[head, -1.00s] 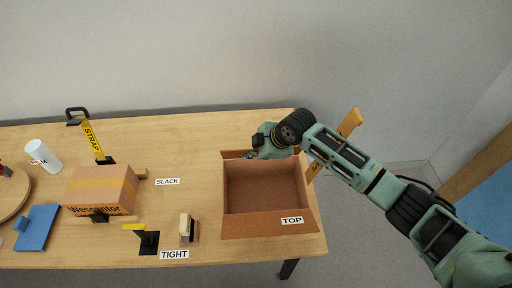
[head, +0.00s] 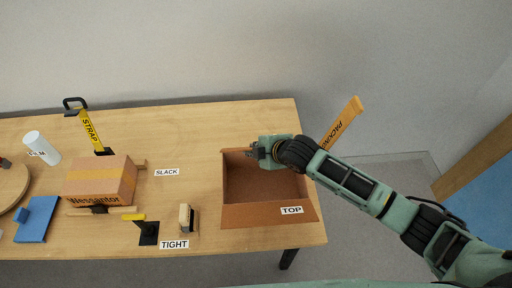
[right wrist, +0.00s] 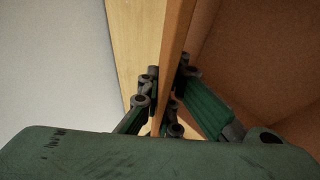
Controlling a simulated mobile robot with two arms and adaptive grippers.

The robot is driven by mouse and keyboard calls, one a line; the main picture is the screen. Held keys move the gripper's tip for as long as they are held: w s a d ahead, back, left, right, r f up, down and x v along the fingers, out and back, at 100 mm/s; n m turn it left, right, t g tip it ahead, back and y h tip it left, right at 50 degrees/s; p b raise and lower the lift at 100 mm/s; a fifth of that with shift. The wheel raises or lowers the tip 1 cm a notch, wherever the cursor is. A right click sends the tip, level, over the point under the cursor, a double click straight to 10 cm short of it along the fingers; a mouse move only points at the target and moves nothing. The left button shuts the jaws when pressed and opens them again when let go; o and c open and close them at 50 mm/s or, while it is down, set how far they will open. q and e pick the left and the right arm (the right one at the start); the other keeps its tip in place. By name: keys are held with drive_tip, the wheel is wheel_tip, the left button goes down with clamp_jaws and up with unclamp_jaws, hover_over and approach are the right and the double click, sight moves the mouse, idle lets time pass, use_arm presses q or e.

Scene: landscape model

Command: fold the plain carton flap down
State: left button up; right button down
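The open brown carton (head: 262,183) stands at the right end of the table. Its front flap (head: 250,216) lies outward and carries a TOP label. The plain flap (head: 232,153) is at the back edge, without a label, partly hidden by my right gripper. My right gripper (head: 254,151) is at this back edge. In the right wrist view its fingers (right wrist: 168,85) are on both sides of the thin plain flap (right wrist: 175,45), close against it, and look shut on it. The carton's inside shows to the right of it. My left gripper is not in view.
A taped carton (head: 101,180) sits left on the table beside a yellow strap (head: 91,131). A stamp-like block (head: 186,217), a black pad (head: 148,233) and a blue holder (head: 37,219) stand near the front. An orange PACKING strip (head: 343,121) is behind my right arm. The table's middle back is clear.

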drive_tip(key=c, duration=2)
unclamp_jaws()
drive_tip(key=shift+r, duration=0.1)
drive_tip(key=v, duration=1.2)
drive_tip(key=shift+d, duration=0.1)
